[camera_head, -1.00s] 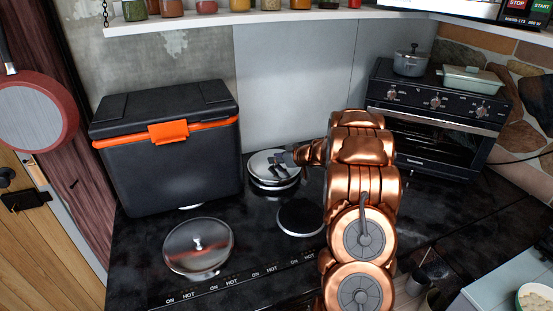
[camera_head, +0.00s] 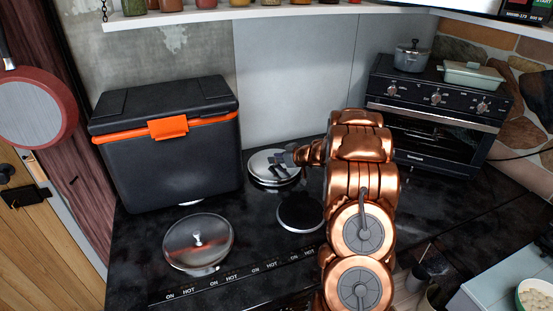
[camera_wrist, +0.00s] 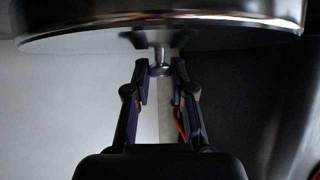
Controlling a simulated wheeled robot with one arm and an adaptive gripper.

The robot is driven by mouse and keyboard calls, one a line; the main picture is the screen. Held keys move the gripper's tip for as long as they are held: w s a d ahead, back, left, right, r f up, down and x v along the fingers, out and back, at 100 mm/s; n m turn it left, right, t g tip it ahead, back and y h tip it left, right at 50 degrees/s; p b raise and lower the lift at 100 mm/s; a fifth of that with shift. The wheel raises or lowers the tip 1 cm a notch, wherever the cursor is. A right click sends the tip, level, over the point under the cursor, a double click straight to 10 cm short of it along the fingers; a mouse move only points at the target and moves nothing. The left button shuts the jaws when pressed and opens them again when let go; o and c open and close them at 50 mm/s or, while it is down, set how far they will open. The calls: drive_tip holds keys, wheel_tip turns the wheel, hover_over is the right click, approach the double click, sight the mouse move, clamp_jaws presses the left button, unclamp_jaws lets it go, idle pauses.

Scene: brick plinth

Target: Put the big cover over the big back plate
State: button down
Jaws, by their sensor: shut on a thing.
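My gripper (camera_head: 279,158) is shut on the knob of a round silver cover (camera_head: 262,163) at the back of the black hob. In the wrist view the cover (camera_wrist: 80,37) fills the top, with its knob between the fingertips (camera_wrist: 160,72). The cover is over the back plate's place, and a pale rim (camera_head: 276,183) shows just below it. The plate itself is mostly hidden, and I cannot tell whether the cover touches it. A second round cover (camera_head: 198,256) with a knob lies on the front left of the hob.
A bare dark plate (camera_head: 300,214) lies at the front right of the hob. A black cool box with an orange latch (camera_head: 168,127) stands at the back left. A black oven (camera_head: 430,125) stands at the back right. A shelf (camera_head: 250,16) with jars hangs above.

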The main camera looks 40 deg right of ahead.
drive_tip(key=shift+f, duration=0.55)
idle(0.4)
drive_tip(key=c, duration=0.9)
unclamp_jaws()
drive_tip(key=v, duration=1.2)
